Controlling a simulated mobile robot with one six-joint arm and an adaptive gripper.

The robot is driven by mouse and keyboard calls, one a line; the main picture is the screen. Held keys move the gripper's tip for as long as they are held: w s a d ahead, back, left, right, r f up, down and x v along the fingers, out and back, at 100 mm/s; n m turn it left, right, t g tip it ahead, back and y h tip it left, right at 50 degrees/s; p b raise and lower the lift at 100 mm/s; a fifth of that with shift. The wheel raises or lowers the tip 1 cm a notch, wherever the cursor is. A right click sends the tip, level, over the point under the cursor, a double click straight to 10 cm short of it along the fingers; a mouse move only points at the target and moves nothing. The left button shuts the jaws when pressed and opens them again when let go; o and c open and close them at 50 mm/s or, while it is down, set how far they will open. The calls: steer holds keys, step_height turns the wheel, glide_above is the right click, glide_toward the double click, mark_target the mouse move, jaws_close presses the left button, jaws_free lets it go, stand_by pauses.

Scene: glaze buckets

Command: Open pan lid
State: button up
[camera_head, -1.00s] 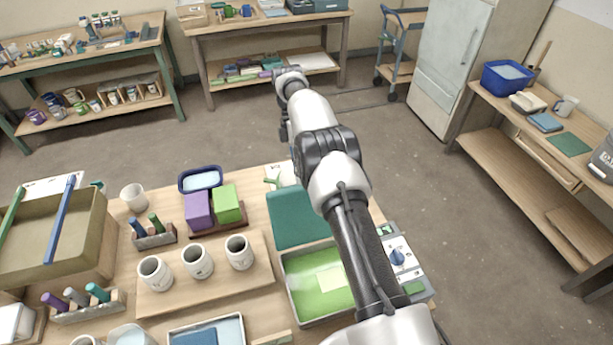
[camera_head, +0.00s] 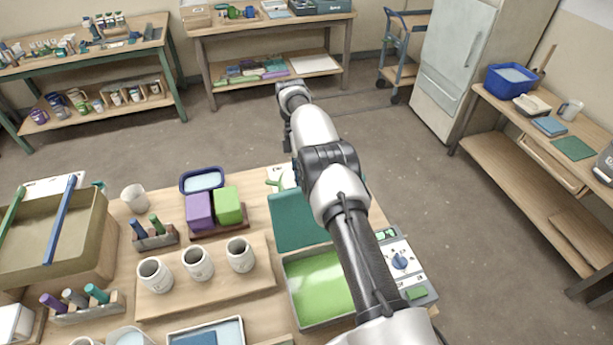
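A shallow pan with a pale rim and bright green inside (camera_head: 315,284) stands at the table's front right, partly behind my arm. Its inside is uncovered where it shows. A flat teal panel (camera_head: 292,222), which looks like the pan's lid, extends from the pan's far edge. I cannot tell its exact tilt, and my arm covers part of its right side. My arm crosses the view from the bottom right up to the middle top. I cannot make out gripper fingers anywhere in this view.
A control box with a blue knob (camera_head: 400,261) stands right of the pan. Several white cups (camera_head: 197,263) stand on a board to the left, with purple (camera_head: 199,211) and green (camera_head: 228,205) blocks behind. Open floor lies beyond the table.

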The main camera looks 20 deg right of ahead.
steer(key=shift+o, duration=0.5)
steer(key=shift+w+f, duration=0.1)
steer(key=shift+f, duration=0.35)
steer(key=shift+r, duration=0.25)
steer(key=shift+c, duration=0.6)
